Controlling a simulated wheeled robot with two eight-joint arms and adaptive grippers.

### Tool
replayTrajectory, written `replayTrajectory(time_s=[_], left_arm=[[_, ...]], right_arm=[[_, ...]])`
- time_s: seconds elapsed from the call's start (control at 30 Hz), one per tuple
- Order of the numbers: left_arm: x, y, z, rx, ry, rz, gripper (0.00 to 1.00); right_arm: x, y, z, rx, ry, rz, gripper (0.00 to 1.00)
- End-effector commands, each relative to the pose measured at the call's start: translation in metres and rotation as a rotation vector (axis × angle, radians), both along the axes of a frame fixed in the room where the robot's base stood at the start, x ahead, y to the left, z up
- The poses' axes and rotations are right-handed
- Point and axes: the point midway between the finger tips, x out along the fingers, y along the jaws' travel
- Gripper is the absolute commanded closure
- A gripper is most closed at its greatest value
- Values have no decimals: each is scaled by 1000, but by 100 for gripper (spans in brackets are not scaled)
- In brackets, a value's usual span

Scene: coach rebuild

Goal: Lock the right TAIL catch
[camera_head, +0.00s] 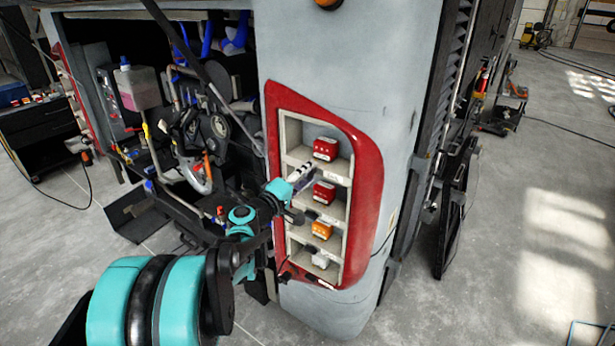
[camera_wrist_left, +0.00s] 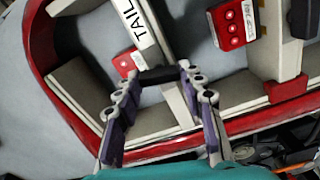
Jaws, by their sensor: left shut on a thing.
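The coach's rear lamp panel has a red frame (camera_head: 372,190) around a pale housing with shelves. A white label reading TAIL (camera_wrist_left: 132,20) lies on a divider in the left wrist view. At the divider's near end is a small black catch piece (camera_wrist_left: 158,76). My left gripper (camera_head: 296,183) reaches the panel's left side, between the two red lamps. In the left wrist view its fingers (camera_wrist_left: 160,84) are closed on the black piece. The wrist hides part of the shelf's left end in the head view. My right gripper is not in view.
The panel holds an upper red lamp (camera_head: 326,149), a lower red lamp (camera_head: 324,192), an orange lamp (camera_head: 321,229) and a white lamp (camera_head: 320,260). An open engine bay with hoses and a pink-fluid bottle (camera_head: 138,88) lies left. The floor to the right is mostly clear.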

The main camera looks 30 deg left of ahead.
Motion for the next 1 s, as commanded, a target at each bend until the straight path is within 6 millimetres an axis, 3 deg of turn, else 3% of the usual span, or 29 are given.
replayTrajectory(time_s=[0.4,1.0], left_arm=[[0,1,-1,-204,16,3,90],[0,1,-1,-238,19,2,90]], right_arm=[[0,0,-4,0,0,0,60],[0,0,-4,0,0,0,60]])
